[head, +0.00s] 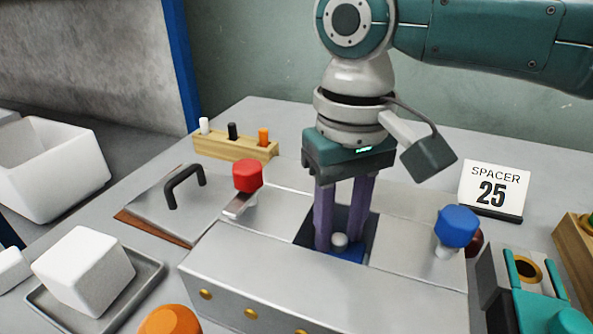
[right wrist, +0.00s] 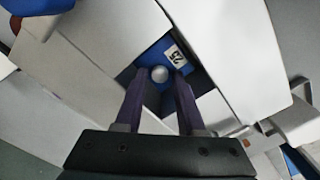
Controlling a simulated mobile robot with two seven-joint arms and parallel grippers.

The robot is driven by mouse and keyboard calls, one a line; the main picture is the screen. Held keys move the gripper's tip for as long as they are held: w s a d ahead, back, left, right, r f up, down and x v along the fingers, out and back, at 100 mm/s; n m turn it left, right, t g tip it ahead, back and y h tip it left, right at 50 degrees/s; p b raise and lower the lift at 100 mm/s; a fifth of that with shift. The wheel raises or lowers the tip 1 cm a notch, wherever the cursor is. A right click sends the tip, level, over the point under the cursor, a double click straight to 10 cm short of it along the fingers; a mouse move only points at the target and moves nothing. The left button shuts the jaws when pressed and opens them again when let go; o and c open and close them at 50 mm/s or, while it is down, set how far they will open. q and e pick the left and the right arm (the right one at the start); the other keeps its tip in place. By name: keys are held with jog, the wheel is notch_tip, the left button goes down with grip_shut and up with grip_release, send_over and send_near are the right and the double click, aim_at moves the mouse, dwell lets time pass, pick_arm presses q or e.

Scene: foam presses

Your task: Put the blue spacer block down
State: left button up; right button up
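The blue spacer block (head: 347,254) lies low in the dark square opening of the metal press. It has a round silver knob on top; in the right wrist view the block (right wrist: 150,56) also shows a white "25" label. My right gripper (head: 342,238) points down into the opening, its two purple fingers on either side of the knob. In the right wrist view a small gap shows between the knob and the fingertips (right wrist: 159,76), so the gripper looks open. The fingers hide part of the block, and I cannot see its underside. My left gripper is not in view.
A red knob (head: 248,176) and a blue knob (head: 456,227) stand on the press (head: 235,275) beside the opening. A "SPACER 25" sign (head: 493,187) stands behind at the right. A peg rack (head: 230,146), a handled plate (head: 160,212) and a tray with a white cube (head: 85,268) are left.

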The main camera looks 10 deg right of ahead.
aim_at(339, 236)
notch_tip(339, 236, up, 12)
jog(key=p, duration=0.1)
jog(key=shift+p, duration=0.3)
jog(key=shift+f, duration=0.1)
